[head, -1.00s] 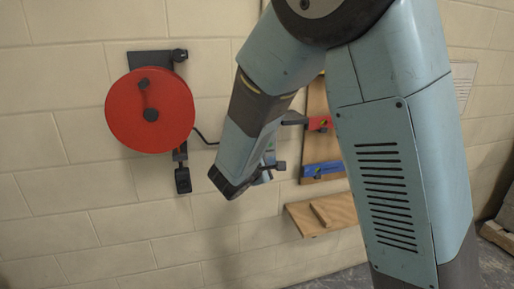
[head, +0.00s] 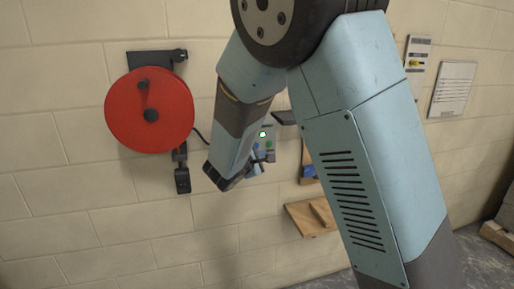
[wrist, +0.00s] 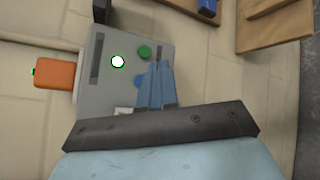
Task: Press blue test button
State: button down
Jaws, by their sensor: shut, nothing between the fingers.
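A grey test box (wrist: 115,65) is on the wall; it also shows in the head view (head: 271,129), partly behind my arm. It has a bright, green-ringed lamp (wrist: 118,62) that looks lit and a green button (wrist: 144,52). A small blue button (wrist: 138,84) shows beside my left finger in the wrist view. My gripper (wrist: 160,66) is shut and empty, its blue fingers in front of the box's lower right part. In the head view my gripper (head: 257,166) is just below the box. I cannot tell whether a finger touches the blue button.
A red reel (head: 150,110) hangs on the wall at left, with a dark cable toward the box. An orange block (wrist: 57,74) joins the box's left side in the wrist view. A wooden shelf (head: 312,215) is below right. Wall panels (head: 453,88) hang at right.

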jog(key=shift+w+a, duration=0.2)
jog(key=shift+w, duration=0.45)
jog(key=shift+w+a, duration=0.2)
jog(key=shift+w, duration=0.5)
jog(key=shift+w+a, duration=0.2)
jog(key=shift+w, duration=0.45)
jog(key=shift+w, duration=0.15)
dwell(0.5)
jog(key=shift+w+a+r, duration=0.1)
jog(key=shift+w, duration=0.1)
jog(key=shift+w+a, duration=0.1)
jog(key=shift+w, duration=0.25)
dwell(0.8)
jog(key=shift+s, duration=0.1)
dwell(0.3)
jog(key=shift+s+d, duration=0.2)
jog(key=shift+s, duration=0.45)
jog(key=shift+s+d, duration=0.25)
jog(key=shift+s, duration=0.55)
jog(key=shift+s+d, duration=0.2)
jog(key=shift+s, duration=0.6)
jog(key=shift+s+d, duration=0.25)
jog(key=shift+s, duration=0.55)
